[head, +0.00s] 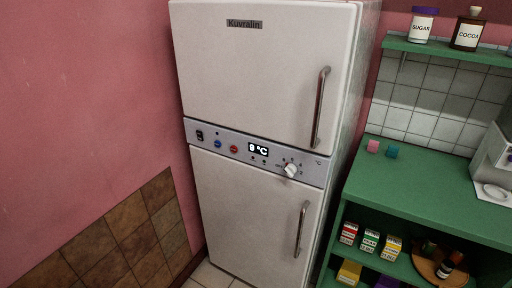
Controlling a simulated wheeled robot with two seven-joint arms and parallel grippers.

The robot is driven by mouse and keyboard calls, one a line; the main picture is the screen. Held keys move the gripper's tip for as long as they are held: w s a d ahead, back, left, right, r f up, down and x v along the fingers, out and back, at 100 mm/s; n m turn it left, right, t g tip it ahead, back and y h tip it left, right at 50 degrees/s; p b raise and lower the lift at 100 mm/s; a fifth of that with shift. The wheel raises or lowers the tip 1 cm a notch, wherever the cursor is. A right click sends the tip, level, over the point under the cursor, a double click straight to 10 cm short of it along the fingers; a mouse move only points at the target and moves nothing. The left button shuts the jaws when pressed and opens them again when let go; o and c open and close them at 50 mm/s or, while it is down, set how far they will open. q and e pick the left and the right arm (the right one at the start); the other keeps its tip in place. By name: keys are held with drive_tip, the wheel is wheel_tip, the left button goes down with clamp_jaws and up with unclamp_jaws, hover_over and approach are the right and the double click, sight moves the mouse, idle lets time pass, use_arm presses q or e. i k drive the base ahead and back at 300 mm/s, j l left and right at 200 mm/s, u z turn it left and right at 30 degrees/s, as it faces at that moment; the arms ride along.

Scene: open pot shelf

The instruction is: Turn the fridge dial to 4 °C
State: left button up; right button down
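The white fridge (252,75) stands in the middle of the head view, with both its doors shut. A grey control strip runs between the doors. The white round dial (290,170) is at the right part of this strip, with small marks around it. The dark display (258,149) left of the dial appears to read 9 °C, though the digit is small. Neither of my grippers is in view, and nothing touches the dial.
A blue button (218,144), a red button (234,149) and a black switch (199,135) share the strip. Metal handles (320,107) stick out from the doors. A green counter (425,180) stands on the right, with a shelf of jars above it.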

sight(290, 170)
drive_tip(key=j+z, duration=0.45)
drive_tip(key=j, duration=0.85)
drive_tip(key=k, duration=0.05)
